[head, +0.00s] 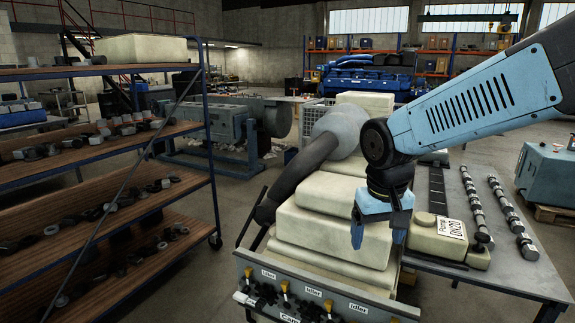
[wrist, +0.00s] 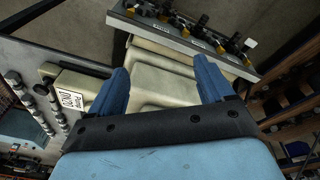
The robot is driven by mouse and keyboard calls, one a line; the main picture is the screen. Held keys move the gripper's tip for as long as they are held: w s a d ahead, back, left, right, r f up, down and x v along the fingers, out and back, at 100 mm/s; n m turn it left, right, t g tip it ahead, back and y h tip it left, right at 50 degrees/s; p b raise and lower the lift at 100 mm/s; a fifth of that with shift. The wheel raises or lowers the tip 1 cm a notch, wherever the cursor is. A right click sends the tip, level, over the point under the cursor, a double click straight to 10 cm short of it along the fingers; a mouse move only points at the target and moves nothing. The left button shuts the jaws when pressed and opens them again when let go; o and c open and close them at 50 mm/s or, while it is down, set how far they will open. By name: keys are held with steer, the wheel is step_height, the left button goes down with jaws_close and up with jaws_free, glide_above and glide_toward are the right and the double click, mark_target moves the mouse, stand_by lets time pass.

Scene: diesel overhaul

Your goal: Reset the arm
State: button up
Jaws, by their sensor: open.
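My gripper (head: 377,238) hangs from my blue arm, right of centre in the head view, pointing down in front of the cream blocks (head: 335,225) stacked on a cart. In the wrist view, the two blue fingers of my gripper (wrist: 165,82) stand wide apart with nothing between them. Beyond the fingers lie a cream block (wrist: 160,82) and the cart's front panel. In the head view, the gripper hides part of the cream blocks. I cannot tell how high it is above them.
A cream pump box (head: 438,240) labelled "Pump DN20" sits right of my gripper on a grey table (head: 520,275) with two shafts (head: 512,218). The cart's front panel (head: 315,300) carries labelled fittings. A wooden shelf rack (head: 100,145) with small parts stands left. Open floor (head: 222,260) lies between rack and cart.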

steer(key=s+d+r+m+t, duration=0.1)
steer(key=s+d+r+t, duration=0.2)
steer(key=s+d+r, duration=0.2)
steer(key=shift+s+d+r+t+y, duration=0.3)
steer(key=shift+s+r, duration=0.9)
